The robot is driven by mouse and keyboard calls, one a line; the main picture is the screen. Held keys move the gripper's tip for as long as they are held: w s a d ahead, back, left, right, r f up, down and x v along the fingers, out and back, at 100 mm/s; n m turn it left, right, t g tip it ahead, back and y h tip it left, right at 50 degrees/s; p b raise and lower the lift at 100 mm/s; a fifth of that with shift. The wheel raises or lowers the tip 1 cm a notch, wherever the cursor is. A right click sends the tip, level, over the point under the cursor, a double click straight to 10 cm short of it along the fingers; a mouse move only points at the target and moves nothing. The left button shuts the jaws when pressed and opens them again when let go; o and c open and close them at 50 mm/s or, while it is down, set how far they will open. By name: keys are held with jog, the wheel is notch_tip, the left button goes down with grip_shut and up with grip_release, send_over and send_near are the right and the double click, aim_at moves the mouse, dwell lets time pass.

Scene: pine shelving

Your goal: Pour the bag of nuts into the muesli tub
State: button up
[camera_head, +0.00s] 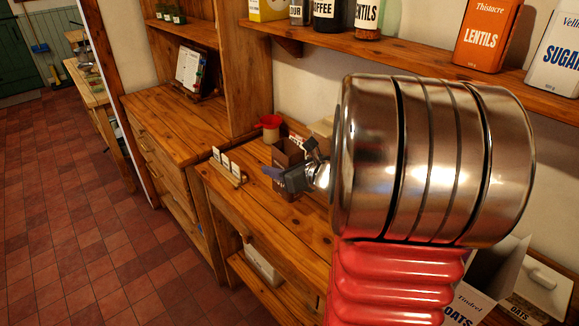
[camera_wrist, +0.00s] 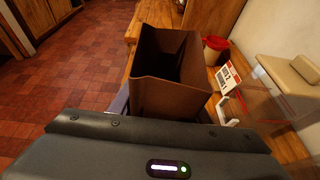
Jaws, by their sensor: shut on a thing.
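A brown open-topped bag (camera_head: 287,152) stands roughly upright over the wooden counter. My gripper (camera_head: 284,178) is shut on it, with its fingers against the bag's lower sides. In the wrist view the bag (camera_wrist: 172,95) fills the middle, with its mouth open and its inside dark. I cannot see its contents or whether its base touches the counter. At the right of the wrist view is a clear-sided container (camera_wrist: 272,98) with a cream piece (camera_wrist: 300,75) by it. It may be the muesli tub, but I cannot read a name on it.
A red pot (camera_head: 271,128) stands behind the bag. A red-and-white card (camera_wrist: 228,77) stands beside the bag. Small white cards in a wooden holder (camera_head: 229,166) sit near the counter's front edge. An oats box (camera_head: 480,285) is at lower right. A shelf (camera_head: 400,55) with canisters hangs above.

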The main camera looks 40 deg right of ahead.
jog(key=w+a+f+n+y, duration=0.1)
jog(key=w+a+f, duration=0.1)
jog(key=a, duration=0.7)
jog(key=w+a+f+n+y, duration=0.1)
jog(key=w+a+f, duration=0.1)
jog(key=a, duration=0.7)
jog(key=w+a+f+n+y, duration=0.1)
jog(key=w+a+f+y, duration=0.1)
jog(key=a, duration=0.8)
jog(key=shift+w+f+n+g, duration=0.3)
jog(key=shift+w+f+g, duration=0.1)
jog(key=shift+f, duration=0.45)
